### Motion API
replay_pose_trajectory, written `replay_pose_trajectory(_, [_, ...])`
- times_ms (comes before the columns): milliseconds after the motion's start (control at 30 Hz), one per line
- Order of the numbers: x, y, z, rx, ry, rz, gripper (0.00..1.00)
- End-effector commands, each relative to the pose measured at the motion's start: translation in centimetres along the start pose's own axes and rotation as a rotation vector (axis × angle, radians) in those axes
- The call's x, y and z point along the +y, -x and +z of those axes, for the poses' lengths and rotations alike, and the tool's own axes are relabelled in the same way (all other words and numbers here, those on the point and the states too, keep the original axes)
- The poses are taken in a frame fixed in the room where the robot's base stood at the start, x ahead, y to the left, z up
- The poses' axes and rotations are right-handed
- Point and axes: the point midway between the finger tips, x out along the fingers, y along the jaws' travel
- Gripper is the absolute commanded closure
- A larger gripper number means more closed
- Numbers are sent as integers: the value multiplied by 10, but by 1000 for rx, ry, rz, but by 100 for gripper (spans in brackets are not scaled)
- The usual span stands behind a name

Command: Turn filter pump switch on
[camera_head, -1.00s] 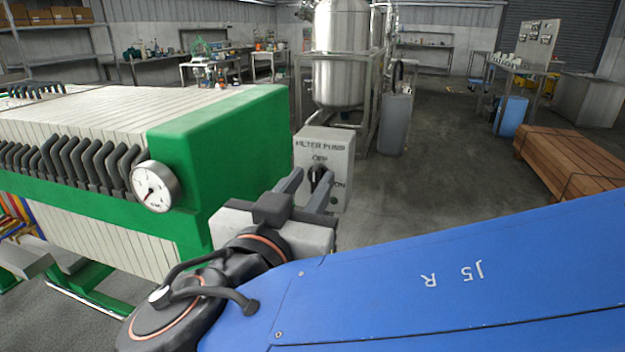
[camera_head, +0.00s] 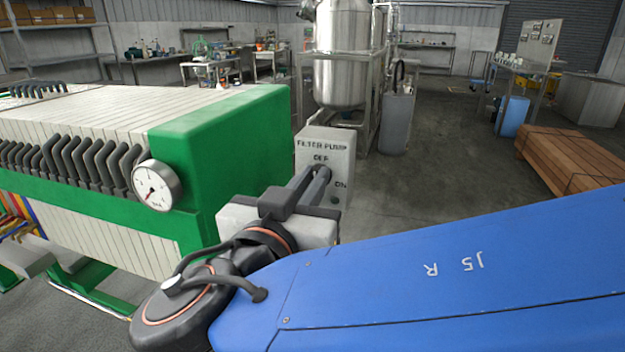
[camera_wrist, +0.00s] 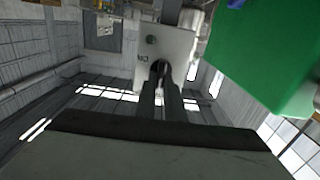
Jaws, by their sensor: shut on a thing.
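The filter pump switch box (camera_head: 342,160) is a pale grey box beside the green end of the filter press. It reads FILTER PUMP, with OFF above the knob and ON to its right. It also shows in the wrist view (camera_wrist: 178,44). My gripper (camera_head: 315,174) reaches the front of the box, its two dark fingers close together. In the wrist view my gripper (camera_wrist: 160,78) is shut on the dark switch knob (camera_wrist: 159,67). The fingers hide most of the knob, so I cannot tell which way it points.
The green filter press (camera_head: 225,125) with a round gauge (camera_head: 156,187) stands close on the left. A steel tank (camera_head: 341,60) and a grey drum (camera_head: 396,122) stand behind the box. Stacked timber (camera_head: 575,158) lies at the right. The floor between is clear.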

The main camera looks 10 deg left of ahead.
Motion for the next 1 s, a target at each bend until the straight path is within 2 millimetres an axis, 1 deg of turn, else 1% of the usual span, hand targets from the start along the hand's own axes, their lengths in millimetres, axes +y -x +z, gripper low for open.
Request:
replay_pose_trajectory(267, [-2, 0, 0, 0, 149, 0, 100])
replay_pose_trajectory(1000, [-8, 0, 4, 0, 842, 0, 100])
